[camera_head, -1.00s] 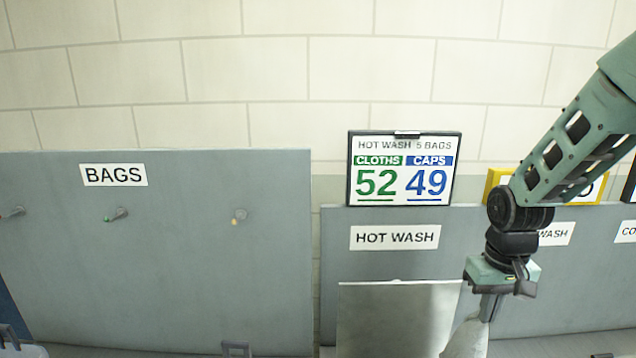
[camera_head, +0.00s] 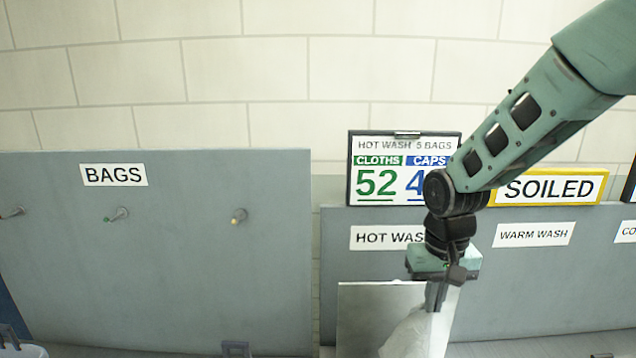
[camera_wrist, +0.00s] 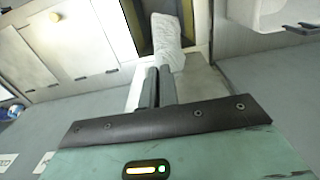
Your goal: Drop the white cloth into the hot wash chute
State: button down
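My gripper (camera_head: 437,296) points down with its fingers shut on the upper end of the white cloth (camera_head: 412,336). The cloth hangs below the fingers, and its lower end is cut off by the frame edge. It hangs in front of the right part of a pale upright panel (camera_head: 365,318) under the HOT WASH label (camera_head: 385,238). The chute's mouth is out of the head view. In the wrist view, the close-set fingers (camera_wrist: 160,74) have the cloth (camera_wrist: 168,42) beyond their tips, beside and partly over a dark opening (camera_wrist: 140,20).
WARM WASH (camera_head: 533,235) and a yellow-framed SOILED sign (camera_head: 549,187) are to the right. A BAGS board (camera_head: 170,260) with pegs is at left.

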jog(key=shift+f, duration=0.15)
dwell(0.4)
notch_tip(320, 180, down, 30)
jog(key=b, duration=2)
jog(key=shift+b, duration=0.35)
jog(key=shift+c, duration=1.4)
grip_release()
jog(key=shift+r, duration=0.2)
notch_tip(320, 180, up, 5)
jog(key=p, duration=0.4)
jog(key=shift+r, duration=0.2)
